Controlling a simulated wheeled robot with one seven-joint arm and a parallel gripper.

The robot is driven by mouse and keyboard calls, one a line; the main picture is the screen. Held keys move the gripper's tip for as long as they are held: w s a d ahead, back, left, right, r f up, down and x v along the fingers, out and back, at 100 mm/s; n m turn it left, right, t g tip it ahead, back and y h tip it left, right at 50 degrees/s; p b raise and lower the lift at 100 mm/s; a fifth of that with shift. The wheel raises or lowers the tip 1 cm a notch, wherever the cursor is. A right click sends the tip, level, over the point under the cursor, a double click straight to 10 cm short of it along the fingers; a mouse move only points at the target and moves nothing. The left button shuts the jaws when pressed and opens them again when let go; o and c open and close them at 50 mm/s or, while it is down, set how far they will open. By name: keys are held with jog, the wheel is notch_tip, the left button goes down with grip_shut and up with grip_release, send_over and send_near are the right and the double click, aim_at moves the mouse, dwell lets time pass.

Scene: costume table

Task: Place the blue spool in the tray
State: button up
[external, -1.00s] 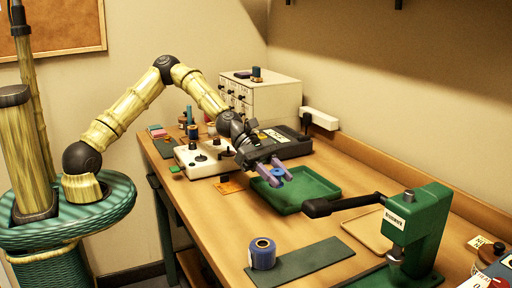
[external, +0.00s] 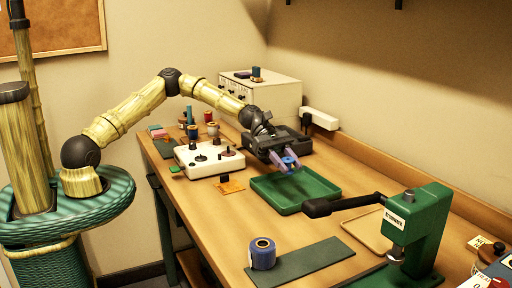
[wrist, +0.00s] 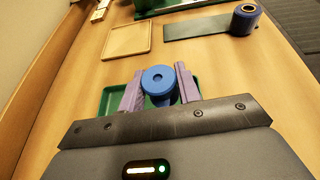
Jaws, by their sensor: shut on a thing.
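My gripper (external: 287,164) has purple fingers shut on a small blue spool (external: 290,161). In the wrist view the spool (wrist: 158,81) sits between the two fingers, its round end and centre hole facing the camera. The green tray (external: 263,196) lies on the bench. The gripper holds the spool above the tray's back part, apart from its floor. In the wrist view the tray (wrist: 109,98) shows only in part, mostly hidden behind the fingers and spool. I see nothing in the tray.
A green press (external: 415,225) with a black lever (external: 340,205) is right of the tray. A tan tray (external: 368,232) lies nearby. A white control box (external: 208,160) stands left.

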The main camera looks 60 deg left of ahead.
send_over(286, 199)
jog(key=shift+d+f, duration=0.1)
jog(key=shift+f, duration=2.25)
jog(key=shift+f, duration=1.9)
jog(key=shift+f, duration=0.1)
jog(key=o, duration=0.9)
jog(key=shift+o, duration=0.2)
jog(key=shift+a+r, duration=0.2)
jog(key=v, duration=1.1)
jog(key=shift+s+a+r+b, duration=0.1)
jog(key=shift+a+b, duration=0.2)
